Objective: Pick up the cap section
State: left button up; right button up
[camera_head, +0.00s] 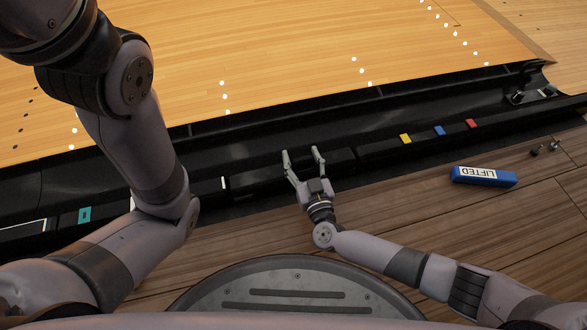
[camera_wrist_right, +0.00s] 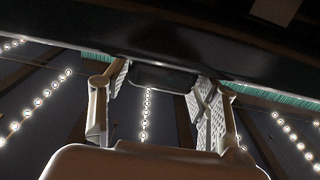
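A long black cap (camera_head: 375,152) runs along the lane edge in the head view. A shorter black section (camera_head: 250,183) lies in line with it, left of and behind my right gripper; I cannot tell for certain which piece is the cap section. My right gripper (camera_head: 302,153) reaches over this section with its fingers spread apart. In the right wrist view a dark block (camera_wrist_right: 163,77) shows between the two fingers (camera_wrist_right: 160,95); I cannot tell whether they touch it. My left arm crosses the left side; its gripper is out of frame.
Yellow (camera_head: 405,139), blue (camera_head: 440,131) and red (camera_head: 472,123) markers sit along the black cap. A blue block labelled LIFTED (camera_head: 483,177) lies on the wooden floor (camera_head: 440,215) at right. A teal marker (camera_head: 85,215) is at left.

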jog(key=c, duration=1.1)
jog(key=shift+r, duration=0.2)
